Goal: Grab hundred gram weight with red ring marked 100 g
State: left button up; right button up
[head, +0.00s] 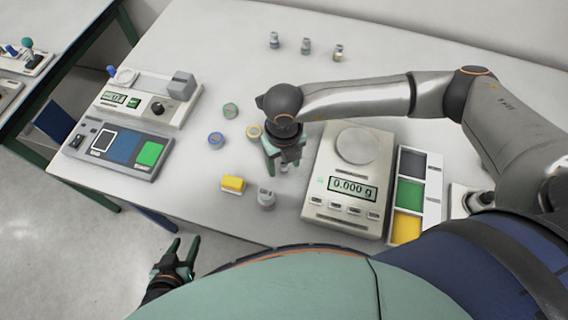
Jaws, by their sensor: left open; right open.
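No weight with a clear red ring or a readable 100 g mark shows in the head view. My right gripper (283,160) points down over the table, left of the scale, with its fingers apart. A small grey thing (285,168) shows between or just behind its fingertips; its ring is hidden. Ringed weights stand nearby: blue (215,140), green (230,110) and yellow (254,131). A plain grey metal weight (266,198) stands in front of the gripper. My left gripper (183,244) is open and empty, low beside the table's front edge.
A scale (342,210) reading 0.000 g stands right of my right gripper, beside a tray with grey, green and yellow fields (433,190). A yellow block (233,184) lies in front. Devices (120,150) fill the left. Three small weights (305,46) stand at the back.

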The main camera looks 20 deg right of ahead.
grip_shut()
dwell(0.5)
